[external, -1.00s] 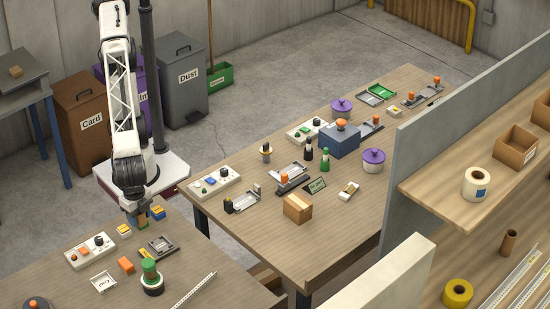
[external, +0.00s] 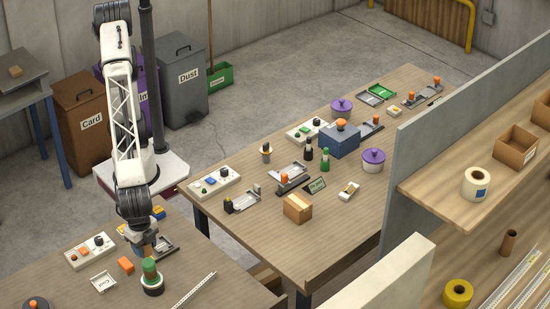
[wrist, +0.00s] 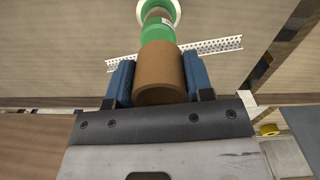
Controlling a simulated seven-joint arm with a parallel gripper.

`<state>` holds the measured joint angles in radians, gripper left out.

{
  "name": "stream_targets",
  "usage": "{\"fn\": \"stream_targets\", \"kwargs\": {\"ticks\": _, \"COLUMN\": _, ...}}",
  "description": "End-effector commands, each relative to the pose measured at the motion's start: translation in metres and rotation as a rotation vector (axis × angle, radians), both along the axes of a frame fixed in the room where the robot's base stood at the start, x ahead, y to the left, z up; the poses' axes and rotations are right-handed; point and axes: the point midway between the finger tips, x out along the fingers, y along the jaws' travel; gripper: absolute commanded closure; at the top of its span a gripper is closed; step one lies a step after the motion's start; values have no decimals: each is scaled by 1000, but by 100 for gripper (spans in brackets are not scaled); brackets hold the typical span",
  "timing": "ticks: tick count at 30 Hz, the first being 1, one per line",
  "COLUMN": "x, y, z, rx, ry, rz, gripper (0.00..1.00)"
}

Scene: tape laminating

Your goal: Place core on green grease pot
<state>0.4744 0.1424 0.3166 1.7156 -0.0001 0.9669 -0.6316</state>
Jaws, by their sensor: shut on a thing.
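My gripper (external: 145,243) is low over the near left table. In the wrist view its two blue fingers (wrist: 157,82) are shut on a brown cardboard core (wrist: 160,72), one finger on each side. The green grease pot (external: 150,268) stands on the same table, green on top with a dark and white lower part. In the external view it is just below and beside my gripper. In the wrist view the green pot (wrist: 157,32) shows beyond the core, which overlaps its near part. Whether the core touches the pot cannot be told.
A white perforated strip (external: 194,290) lies right of the pot. A dark metal tray (external: 164,245) is close behind my gripper.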

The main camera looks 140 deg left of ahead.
Motion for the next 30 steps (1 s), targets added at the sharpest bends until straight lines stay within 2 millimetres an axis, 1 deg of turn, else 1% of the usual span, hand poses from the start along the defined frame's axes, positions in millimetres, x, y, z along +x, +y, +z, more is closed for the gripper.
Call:
{"fn": "stream_targets", "kwargs": {"ticks": 4, "x": 5, "y": -3, "z": -1, "rx": 0, "ry": 0, "rz": 0, "gripper": 75}}
{"fn": "stream_targets", "kwargs": {"ticks": 15, "x": 5, "y": -3, "z": -2, "rx": 0, "ry": 0, "rz": 0, "gripper": 75}}
{"fn": "stream_targets", "kwargs": {"ticks": 17, "x": 5, "y": -3, "z": -5, "rx": 1, "ry": 1, "rz": 0, "gripper": 75}}
{"fn": "stream_targets", "kwargs": {"ticks": 24, "x": 5, "y": -3, "z": -28, "rx": 1, "ry": 1, "rz": 0, "gripper": 75}}
{"fn": "stream_targets", "kwargs": {"ticks": 27, "x": 5, "y": -3, "z": -34, "rx": 0, "ry": 0, "rz": 0, "gripper": 75}}
{"fn": "stream_targets", "kwargs": {"ticks": 30, "x": 5, "y": -3, "z": -35, "rx": 0, "ry": 0, "rz": 0, "gripper": 75}}
